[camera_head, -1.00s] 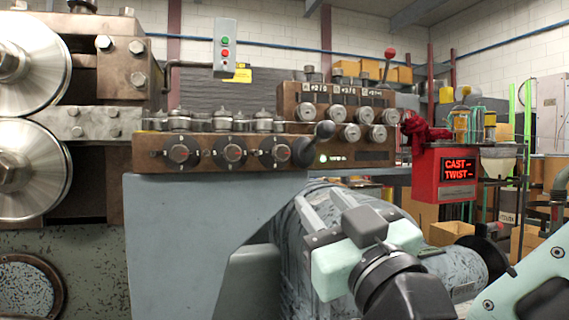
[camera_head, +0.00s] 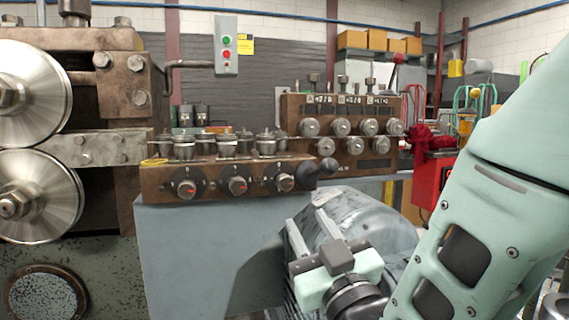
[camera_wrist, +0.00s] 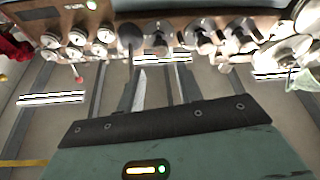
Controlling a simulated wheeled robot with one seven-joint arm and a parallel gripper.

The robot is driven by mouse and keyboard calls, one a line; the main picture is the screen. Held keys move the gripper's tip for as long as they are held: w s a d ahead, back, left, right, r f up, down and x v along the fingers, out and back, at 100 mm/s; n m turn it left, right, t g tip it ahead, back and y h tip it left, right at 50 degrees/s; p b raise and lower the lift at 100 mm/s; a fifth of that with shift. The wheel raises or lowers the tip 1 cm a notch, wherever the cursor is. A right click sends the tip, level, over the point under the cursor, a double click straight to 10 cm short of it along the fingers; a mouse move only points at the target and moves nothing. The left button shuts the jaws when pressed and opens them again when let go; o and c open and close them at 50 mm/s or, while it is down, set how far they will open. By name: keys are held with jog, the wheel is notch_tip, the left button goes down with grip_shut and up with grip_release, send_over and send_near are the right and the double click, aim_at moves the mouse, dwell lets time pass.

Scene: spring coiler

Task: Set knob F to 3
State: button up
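My gripper (camera_head: 306,217) is below and right of the right knob, in front of the grey motor housing. Its two fingers are apart with nothing between them. In the wrist view, my gripper (camera_wrist: 161,76) points up toward the panel edge, apart from the knobs.
Behind is a second panel with several silver knobs (camera_head: 341,127) marked A, B and C. Large steel rollers (camera_head: 35,195) stand at left. Several metal posts (camera_head: 246,142) top the front panel.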

aim_at(287, 189)
jog(key=p+x, duration=0.1)
jog(key=x, duration=1.1)
jog(key=shift+f, duration=0.1)
jog(key=c, duration=0.7)
